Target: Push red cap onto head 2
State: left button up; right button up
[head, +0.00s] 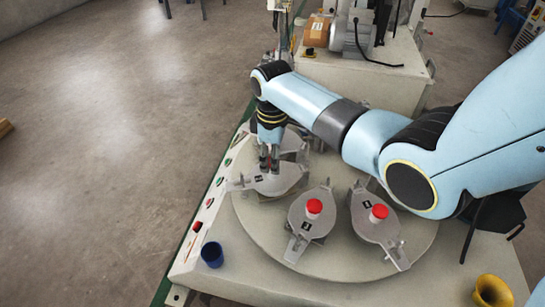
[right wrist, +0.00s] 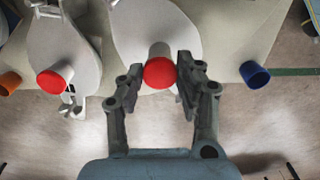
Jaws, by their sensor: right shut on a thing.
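My right gripper (head: 269,166) points down over the back-left grey head (head: 284,182) of the round turntable. Two other grey heads carry red caps, one at the front middle (head: 314,206) and one at the right (head: 380,211). The head numbers are too small to read surely. My left gripper is out of view.
The turntable (head: 345,262) sits on a pale bench. A blue cup (head: 212,254) stands at its front left and a yellow cup (head: 492,291) at the front right. Buttons line the bench's left edge (head: 188,245). A motor (head: 352,38) stands on a cabinet behind.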

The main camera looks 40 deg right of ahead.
jog(key=shift+f, duration=0.7)
dwell(0.8)
jog(key=o, duration=1.2)
jog(key=shift+o, duration=0.2)
